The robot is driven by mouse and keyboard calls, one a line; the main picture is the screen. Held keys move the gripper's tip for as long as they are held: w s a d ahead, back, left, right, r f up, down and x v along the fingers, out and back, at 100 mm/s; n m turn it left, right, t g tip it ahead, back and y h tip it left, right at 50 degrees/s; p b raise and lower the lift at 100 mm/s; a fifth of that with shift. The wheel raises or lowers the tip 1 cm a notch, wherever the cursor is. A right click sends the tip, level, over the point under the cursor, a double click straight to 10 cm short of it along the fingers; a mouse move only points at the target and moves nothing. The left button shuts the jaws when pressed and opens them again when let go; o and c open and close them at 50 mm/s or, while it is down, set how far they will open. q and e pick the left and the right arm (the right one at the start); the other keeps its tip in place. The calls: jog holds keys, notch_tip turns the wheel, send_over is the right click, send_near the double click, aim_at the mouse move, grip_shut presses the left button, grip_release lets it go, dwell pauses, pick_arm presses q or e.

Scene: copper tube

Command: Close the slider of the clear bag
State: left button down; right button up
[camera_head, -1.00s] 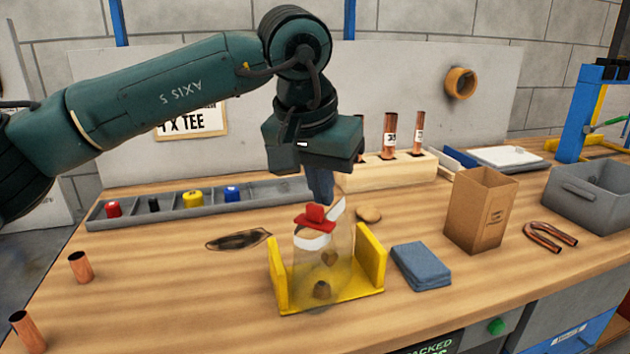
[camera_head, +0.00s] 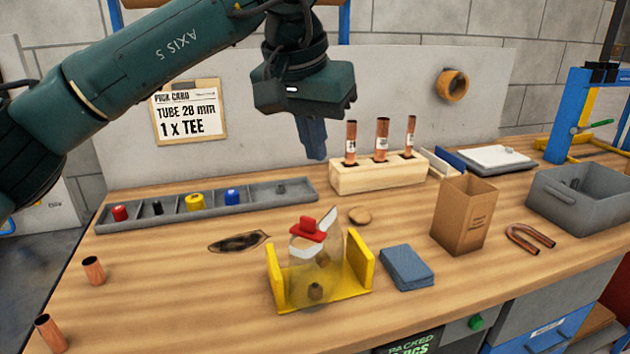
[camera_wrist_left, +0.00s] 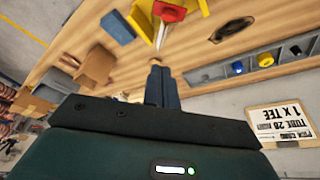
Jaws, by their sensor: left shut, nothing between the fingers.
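The clear bag (camera_head: 328,262) stands in a yellow holder (camera_head: 358,262), with a dark brown lump visible low inside it. The red slider (camera_head: 307,229) sits at the bag's top, on a white strip to the left, while a pale flap sticks up at the right. I cannot tell how far the bag's mouth is closed. My left gripper (camera_head: 316,157) is shut and empty, above and behind the bag, clear of the slider. In the left wrist view its fingers (camera_wrist_left: 161,72) are together, with the red slider (camera_wrist_left: 170,12) beyond them. My right gripper is not in view.
A grey parts tray (camera_head: 280,204), a wooden block (camera_head: 380,178) with copper tubes, and a pick card (camera_head: 189,112) are behind. Blue cloths (camera_head: 407,268), a cardboard box (camera_head: 461,215), a copper U-bend (camera_head: 530,239) and a grey bin (camera_head: 590,196) are to the right.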

aim_at(308, 227)
pick_arm(q)
notch_tip(308, 227, down, 10)
jog(key=shift+a, duration=0.2)
dwell(0.5)
jog(key=shift+r, duration=0.1)
